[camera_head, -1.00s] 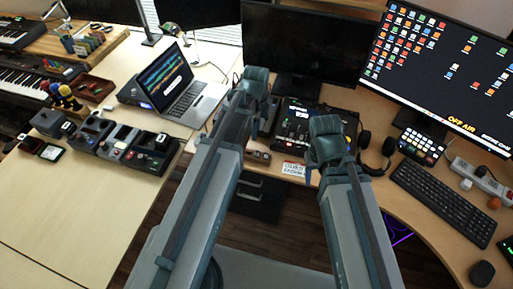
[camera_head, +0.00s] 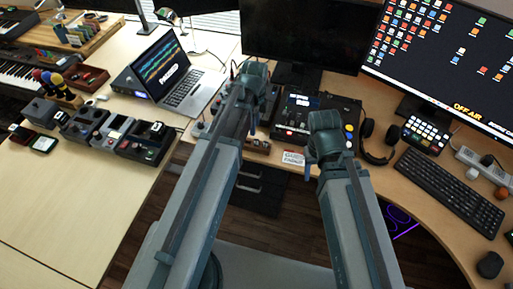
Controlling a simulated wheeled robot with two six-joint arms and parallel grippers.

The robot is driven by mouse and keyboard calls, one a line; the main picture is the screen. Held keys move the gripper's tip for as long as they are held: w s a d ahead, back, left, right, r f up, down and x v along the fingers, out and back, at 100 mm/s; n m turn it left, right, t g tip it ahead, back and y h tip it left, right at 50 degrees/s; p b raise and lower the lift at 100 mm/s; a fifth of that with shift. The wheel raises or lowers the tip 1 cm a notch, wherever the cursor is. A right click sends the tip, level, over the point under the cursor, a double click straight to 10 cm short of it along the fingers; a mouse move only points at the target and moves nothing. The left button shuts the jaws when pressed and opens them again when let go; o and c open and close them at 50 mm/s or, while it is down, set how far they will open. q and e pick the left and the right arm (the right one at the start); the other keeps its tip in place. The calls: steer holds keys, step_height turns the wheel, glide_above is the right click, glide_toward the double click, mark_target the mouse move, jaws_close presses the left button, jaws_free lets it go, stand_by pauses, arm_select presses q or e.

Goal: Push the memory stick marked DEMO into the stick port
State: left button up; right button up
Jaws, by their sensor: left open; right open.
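My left gripper (camera_head: 250,100) is over the near-left part of the wooden desk, at the left side of a dark control deck (camera_head: 299,123). My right gripper (camera_head: 316,160) is above the desk's front edge, to the right of a small red-and-white label card (camera_head: 293,158). Both grippers are seen from behind, partly hidden by their own wrists, and nothing shows held in either. A small wooden holder (camera_head: 257,146) with dark items sits at the desk edge between them. I cannot make out the memory stick marked DEMO or the stick port at this size.
A laptop (camera_head: 178,76) stands on the pale left table (camera_head: 60,200), with a row of small devices (camera_head: 118,134) before it. Headphones (camera_head: 377,142), a keyboard (camera_head: 449,190) and a mouse (camera_head: 490,265) lie on the right desk. Two monitors stand behind. The floor before the desk is open.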

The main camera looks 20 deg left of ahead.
mark_target(255, 140)
arm_select(q)
steer(key=shift+f+b, duration=1.3)
steer(key=shift+f, duration=0.55)
steer(key=f+b, duration=0.5)
steer(key=shift+w+d+f, duration=0.2)
steer(key=shift+d, duration=0.05)
steer(key=shift+r, duration=0.1)
jaws_close()
